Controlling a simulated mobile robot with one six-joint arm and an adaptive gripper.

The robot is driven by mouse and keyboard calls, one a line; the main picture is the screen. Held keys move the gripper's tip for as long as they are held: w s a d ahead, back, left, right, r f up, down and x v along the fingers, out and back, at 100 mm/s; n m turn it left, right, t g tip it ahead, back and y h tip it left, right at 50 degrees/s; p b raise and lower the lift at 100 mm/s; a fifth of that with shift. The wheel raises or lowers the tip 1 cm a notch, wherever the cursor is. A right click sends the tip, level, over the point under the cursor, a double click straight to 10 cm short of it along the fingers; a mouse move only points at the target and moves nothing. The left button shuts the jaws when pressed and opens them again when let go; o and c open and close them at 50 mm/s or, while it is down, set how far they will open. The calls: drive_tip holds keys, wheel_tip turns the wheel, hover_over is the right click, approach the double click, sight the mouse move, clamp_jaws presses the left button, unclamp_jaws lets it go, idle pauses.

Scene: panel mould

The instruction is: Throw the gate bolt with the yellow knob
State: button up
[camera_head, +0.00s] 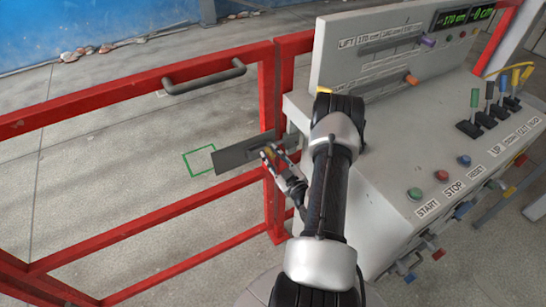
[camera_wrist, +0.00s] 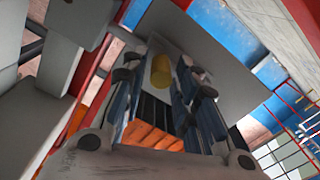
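The red gate (camera_head: 140,80) has a grey bolt plate (camera_head: 235,154) at its right end, beside the post. My gripper (camera_head: 270,153) is at the right part of this plate, reaching in from the control desk side. In the wrist view the yellow knob (camera_wrist: 161,71) stands in front of the grey plate (camera_wrist: 205,45), between the two fingertips of my gripper (camera_wrist: 160,78). The fingers look apart, with a gap visible beside the knob. In the head view the gripper mostly hides the knob. The bolt's own rod is not clearly seen.
A grey control desk (camera_head: 380,190) with coloured buttons and levers (camera_head: 490,115) stands close to the right of my arm. A dark handle (camera_head: 205,79) sits on the gate's top rail.

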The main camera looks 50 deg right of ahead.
clamp_jaws()
idle(0.4)
